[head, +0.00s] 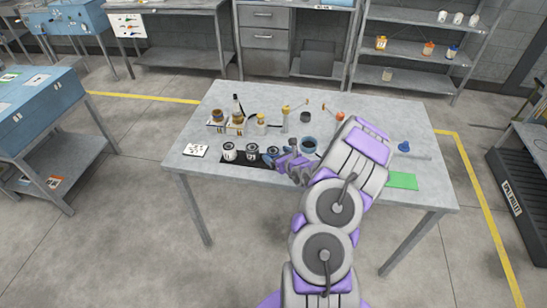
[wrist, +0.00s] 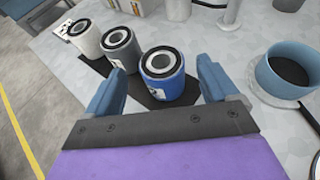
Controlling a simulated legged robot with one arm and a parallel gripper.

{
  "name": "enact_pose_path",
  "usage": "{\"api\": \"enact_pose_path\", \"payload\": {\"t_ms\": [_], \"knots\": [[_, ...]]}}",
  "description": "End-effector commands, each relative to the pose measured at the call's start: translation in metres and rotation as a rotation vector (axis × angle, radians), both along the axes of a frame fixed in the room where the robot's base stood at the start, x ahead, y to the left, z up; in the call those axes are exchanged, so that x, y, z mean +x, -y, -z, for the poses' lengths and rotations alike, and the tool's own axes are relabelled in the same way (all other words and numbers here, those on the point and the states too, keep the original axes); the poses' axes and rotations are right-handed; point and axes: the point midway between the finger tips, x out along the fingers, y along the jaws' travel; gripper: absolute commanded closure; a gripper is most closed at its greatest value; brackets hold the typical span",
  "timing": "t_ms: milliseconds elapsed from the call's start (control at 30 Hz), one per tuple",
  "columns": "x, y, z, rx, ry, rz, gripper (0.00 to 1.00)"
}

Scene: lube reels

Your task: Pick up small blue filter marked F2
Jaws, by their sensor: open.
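The small blue filter (wrist: 167,84) stands upright on a black mat (wrist: 88,61) in the wrist view. It is a short blue can with a dark top ring and a pale centre; its label is mostly turned away, so I cannot read the marking. In the head view the filter (head: 272,150) shows just left of my gripper (head: 284,163). In the wrist view my gripper (wrist: 158,90) is open, with one blue finger on each side of the filter and no clear contact.
A blue cup (wrist: 287,72) stands close on the right. A green sheet (head: 402,181) lies at the right.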

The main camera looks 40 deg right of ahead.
Motion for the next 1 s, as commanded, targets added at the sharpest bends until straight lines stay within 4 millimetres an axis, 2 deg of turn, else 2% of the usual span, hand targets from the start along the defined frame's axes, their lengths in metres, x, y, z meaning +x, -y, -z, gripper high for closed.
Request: {"api": "enact_pose_path", "payload": {"t_ms": [100,300,633,1000], "knots": [[0.012,0.004,0.010,-0.003,-0.004,-0.004,0.13],[0.031,0.009,0.017,0.000,-0.002,-0.002,0.13],[0.035,0.008,0.016,0.000,0.000,-0.001,0.14],[0.035,0.008,0.016,0.000,0.000,-0.001,0.49]]}}
